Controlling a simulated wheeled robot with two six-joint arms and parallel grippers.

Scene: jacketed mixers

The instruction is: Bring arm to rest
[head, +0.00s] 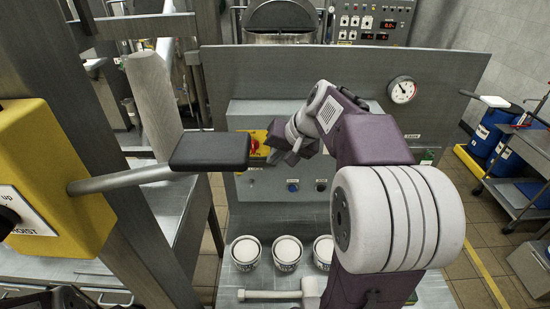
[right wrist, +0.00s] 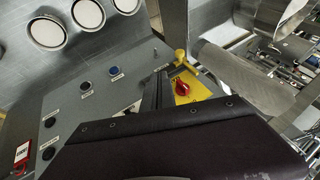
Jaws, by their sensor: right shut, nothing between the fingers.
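My right arm comes up from the lower right in the head view, and its gripper (head: 284,155) is in front of the grey control panel. The gripper is shut and empty. A red rotary knob on a yellow plate (head: 254,147) is just left of it. In the right wrist view the red knob (right wrist: 181,88) shows clear beside my dark fingers, which seem apart from it. My purple wrist housing covers the lower part of that view.
A grey lever with a black pad (head: 210,151) reaches from the yellow hoist box (head: 45,180) to near my right gripper. Several white-lidded tubs (head: 288,252) stand below the panel. A pressure gauge (head: 402,90) is at upper right. Blue drums (head: 490,135) and a cart are far right.

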